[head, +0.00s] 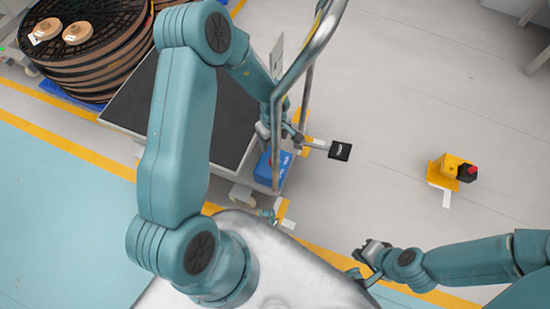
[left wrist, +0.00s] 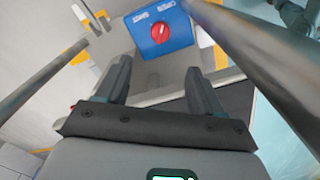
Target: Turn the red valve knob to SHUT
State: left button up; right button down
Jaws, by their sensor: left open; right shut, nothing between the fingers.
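A pale pointer mark on the knob is tilted. In the head view the blue box (head: 264,174) is partly hidden by the metal rail and my left arm. My left gripper (left wrist: 160,82) is open, its fingers spread to either side below the knob in the picture, apart from it. It also shows, partly hidden, in the head view (head: 287,138). My right gripper (head: 365,258) is shut and empty, far from the box.
A bent metal rail (head: 309,55) rises close beside my left gripper. A dark-topped cart (head: 127,104) and a stack of reels (head: 88,70) stand at the left. A black plate (head: 340,150) sticks out on a rod. A yellow box (head: 448,172) stands on open floor at the right.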

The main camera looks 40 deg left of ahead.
pick_arm(q)
notch_tip(320, 180, down, 14)
jog(key=b, duration=0.8)
jog(key=shift+r, duration=0.15)
jog(key=shift+f+b, duration=0.45)
jog(key=shift+f, duration=0.3)
jog(key=c, duration=1.1)
